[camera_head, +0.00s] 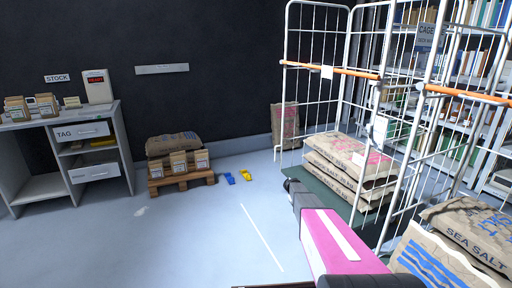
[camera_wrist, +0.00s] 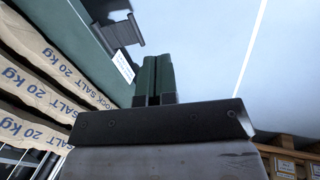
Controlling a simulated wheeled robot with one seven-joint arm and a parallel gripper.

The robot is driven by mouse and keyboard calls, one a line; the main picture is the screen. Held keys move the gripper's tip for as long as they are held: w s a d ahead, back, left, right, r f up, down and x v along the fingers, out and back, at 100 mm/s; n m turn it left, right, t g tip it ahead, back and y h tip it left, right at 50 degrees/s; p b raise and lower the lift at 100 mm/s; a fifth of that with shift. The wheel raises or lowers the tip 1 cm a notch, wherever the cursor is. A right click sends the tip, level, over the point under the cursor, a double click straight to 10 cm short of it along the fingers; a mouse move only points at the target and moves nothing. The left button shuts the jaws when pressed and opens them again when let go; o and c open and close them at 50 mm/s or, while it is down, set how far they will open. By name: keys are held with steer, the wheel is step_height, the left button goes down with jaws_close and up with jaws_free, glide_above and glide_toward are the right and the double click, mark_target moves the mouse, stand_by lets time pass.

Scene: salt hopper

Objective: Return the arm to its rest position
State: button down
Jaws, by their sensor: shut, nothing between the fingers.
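My arm, with a pink and white link, reaches forward from the bottom edge in the head view, and its dark far end lies beside the left edge of the roll cage's green base (camera_head: 335,197). In the wrist view my gripper (camera_wrist: 158,70) has its two dark green fingers together, with nothing between them. The fingers are close to the cage base (camera_wrist: 88,45), which carries a white label; whether they touch it I cannot tell. The finger tips do not show clearly in the head view.
The wire cage (camera_head: 289,90) holds stacked salt sacks (camera_head: 345,160) close to my arm's right. More sacks (camera_head: 470,235) lie at the lower right.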

steer(key=s+a+r+m+y, duration=0.1)
steer(key=s+a+r, duration=0.4)
steer(key=s, duration=0.8)
steer(key=s+a+r+m+y, duration=0.1)
steer(key=s+a+r, duration=0.4)
steer(key=s, duration=0.9)
steer(key=s+a+r+m+g+y, duration=0.1)
steer(key=s+a+r, duration=0.4)
steer(key=s+r, duration=0.4)
steer(key=s, duration=0.4)
steer(key=shift+s+a+r+y, duration=0.15)
steer(key=shift+s+y, duration=0.15)
